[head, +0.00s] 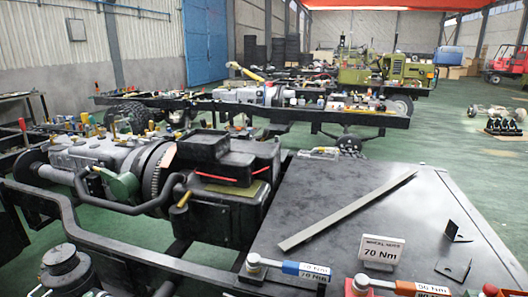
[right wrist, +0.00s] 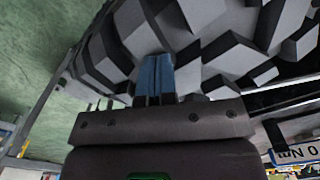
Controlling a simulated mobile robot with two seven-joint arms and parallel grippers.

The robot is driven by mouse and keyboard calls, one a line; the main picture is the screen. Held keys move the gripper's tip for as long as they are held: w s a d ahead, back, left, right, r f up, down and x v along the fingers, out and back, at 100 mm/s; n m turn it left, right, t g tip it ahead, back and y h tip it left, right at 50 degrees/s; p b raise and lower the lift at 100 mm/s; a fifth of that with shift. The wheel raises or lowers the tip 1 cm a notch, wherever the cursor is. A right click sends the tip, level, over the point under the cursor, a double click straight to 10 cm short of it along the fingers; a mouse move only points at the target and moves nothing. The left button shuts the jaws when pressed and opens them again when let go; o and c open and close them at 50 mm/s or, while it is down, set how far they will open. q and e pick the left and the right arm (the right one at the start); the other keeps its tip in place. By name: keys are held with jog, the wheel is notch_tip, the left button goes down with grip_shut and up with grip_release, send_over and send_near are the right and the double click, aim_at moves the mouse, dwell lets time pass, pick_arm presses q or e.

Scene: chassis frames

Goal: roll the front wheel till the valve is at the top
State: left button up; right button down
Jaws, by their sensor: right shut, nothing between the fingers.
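In the right wrist view, a big tyre (right wrist: 228,45) with chunky grey tread blocks fills the top of the picture. I cannot tell for certain that it is the front wheel. My right gripper (right wrist: 156,62) has blue fingers, shut together with nothing between them. The fingertips point at the tread and overlap it in the picture; whether they touch it I cannot tell. No valve shows in either view. Neither gripper is in the head view, and my left gripper shows nowhere.
A dark flat table (head: 330,235) fills the near right of the head view, with a metal bar (head: 345,212), a "70 Nm" sign (head: 381,250) and torque wrenches (head: 290,268). Left of it is a chassis with an engine (head: 95,153). Another chassis frame (head: 365,118) stands behind. Green floor (head: 470,165) is open at right.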

pick_arm(q)
jog(key=shift+s, duration=0.1)
pick_arm(e)
jog(key=shift+s+d, duration=0.1)
jog(key=shift+d, duration=0.15)
pick_arm(q)
jog(key=shift+s, duration=0.3)
pick_arm(e)
jog(key=shift+s+d+f, duration=0.1)
jog(key=shift+s+d, duration=0.05)
jog(key=shift+d, duration=0.25)
pick_arm(q)
jog(key=shift+w+r, duration=0.1)
jog(key=shift+w, duration=0.15)
notch_tip(320, 180, up, 7)
jog(key=w+t+p, duration=0.1)
jog(key=w+p, duration=0.1)
jog(key=p, duration=0.3)
pick_arm(e)
notch_tip(320, 180, up, 8)
